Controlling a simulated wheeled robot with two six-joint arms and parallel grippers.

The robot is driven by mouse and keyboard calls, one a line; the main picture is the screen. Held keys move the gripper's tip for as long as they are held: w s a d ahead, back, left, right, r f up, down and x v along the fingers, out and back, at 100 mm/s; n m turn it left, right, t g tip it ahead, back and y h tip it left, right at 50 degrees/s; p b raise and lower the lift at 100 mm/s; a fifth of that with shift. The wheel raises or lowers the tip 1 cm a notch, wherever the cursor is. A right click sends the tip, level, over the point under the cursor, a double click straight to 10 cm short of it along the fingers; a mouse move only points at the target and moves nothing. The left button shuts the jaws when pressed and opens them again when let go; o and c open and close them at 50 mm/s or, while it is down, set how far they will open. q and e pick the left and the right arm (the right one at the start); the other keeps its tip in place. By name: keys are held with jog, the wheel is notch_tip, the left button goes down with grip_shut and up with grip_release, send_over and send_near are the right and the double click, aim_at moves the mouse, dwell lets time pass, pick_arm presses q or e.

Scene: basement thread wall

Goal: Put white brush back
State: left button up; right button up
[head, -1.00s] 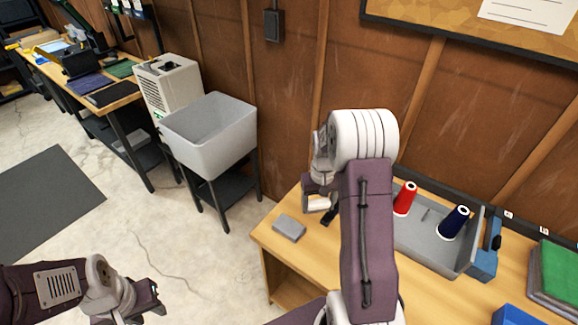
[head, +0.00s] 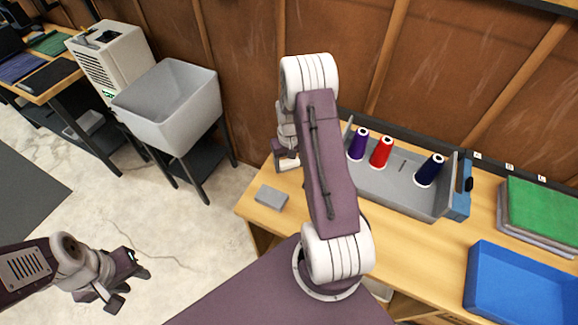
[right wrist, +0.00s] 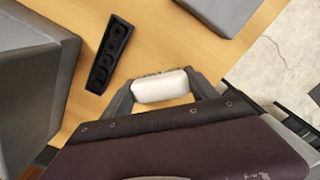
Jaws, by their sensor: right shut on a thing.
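The white brush (right wrist: 160,87) is a small white block between the two fingertips of my right gripper (right wrist: 163,88) in the right wrist view. The gripper is shut on it, above the wooden bench top. In the head view my right gripper (head: 286,160) is partly hidden by my arm, with a bit of the white brush (head: 288,165) showing. My left gripper (head: 126,287) is open and empty over the floor at the lower left.
A black strip with several holes (right wrist: 110,54) lies on the bench near the brush. A grey tray (head: 400,202) holds purple, red and navy spools. A grey block (head: 270,197) sits by the bench's left edge. A blue tray (head: 515,290) and green stack (head: 545,215) are right.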

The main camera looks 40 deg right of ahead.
aim_at(289, 161)
jog(key=shift+s+f, duration=0.1)
jog(key=shift+f, duration=0.55)
jog(key=shift+w+f, duration=0.2)
jog(key=shift+f, duration=0.05)
jog(key=o, duration=1.3)
jog(key=shift+f, duration=0.1)
notch_tip(289, 161, up, 12)
jog(key=shift+r, duration=0.25)
jog(key=s+a+r+n, duration=0.1)
jog(key=s+a, duration=0.5)
jog(key=a, duration=0.2)
jog(key=s+a+r+n+t, duration=0.1)
jog(key=s+a+n, duration=0.1)
jog(key=s+a, duration=0.4)
jog(key=a, duration=0.2)
jog(key=shift+s+a+r, duration=0.3)
jog(key=shift+a, duration=0.1)
